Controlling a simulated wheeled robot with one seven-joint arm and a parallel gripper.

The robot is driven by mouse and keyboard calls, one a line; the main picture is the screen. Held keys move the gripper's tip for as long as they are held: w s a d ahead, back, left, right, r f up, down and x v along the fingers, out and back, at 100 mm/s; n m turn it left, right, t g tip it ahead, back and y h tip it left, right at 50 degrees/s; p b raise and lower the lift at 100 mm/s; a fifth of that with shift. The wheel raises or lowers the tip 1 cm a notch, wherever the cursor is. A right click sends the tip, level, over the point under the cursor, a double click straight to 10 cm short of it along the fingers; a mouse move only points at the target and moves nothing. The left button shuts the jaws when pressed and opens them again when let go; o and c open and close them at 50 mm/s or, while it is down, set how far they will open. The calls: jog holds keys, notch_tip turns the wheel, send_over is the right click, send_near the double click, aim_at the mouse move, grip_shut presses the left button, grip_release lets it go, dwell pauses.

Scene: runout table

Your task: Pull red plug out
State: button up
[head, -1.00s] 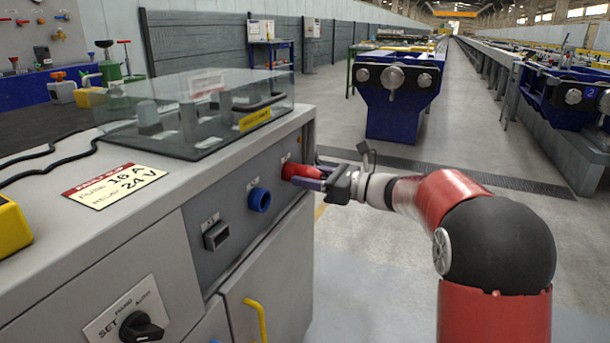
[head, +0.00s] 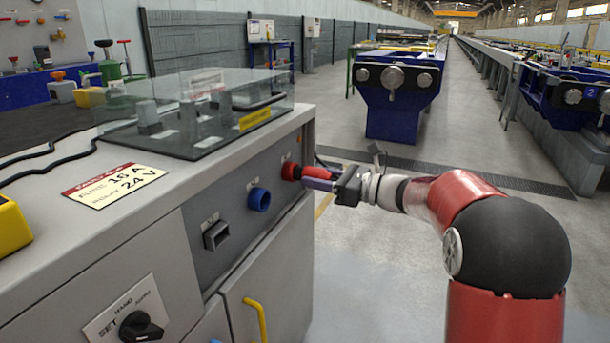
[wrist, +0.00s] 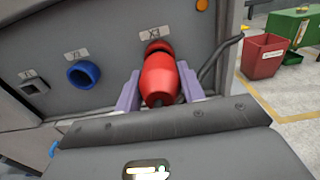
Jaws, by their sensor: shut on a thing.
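The red plug (wrist: 160,78) is between the two purple fingers of my gripper (wrist: 160,90) in the wrist view, and the gripper is shut on it. The plug points at the red socket (wrist: 158,45) under the X3 label. In the head view the red socket (head: 290,171) is on the grey panel, with the red plug (head: 316,171) just right of it, partly hidden by a finger of my gripper (head: 318,182). Whether the plug's tip is still inside the socket I cannot tell.
A blue socket (head: 259,199) and a grey square socket (head: 215,236) are left of the red one on the cabinet panel. A dark cable (wrist: 222,62) hangs beside the plug. A yellow handle (head: 257,318) juts out below. The floor to the right is open.

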aim_at(331, 180)
jog(key=shift+v, duration=1.9)
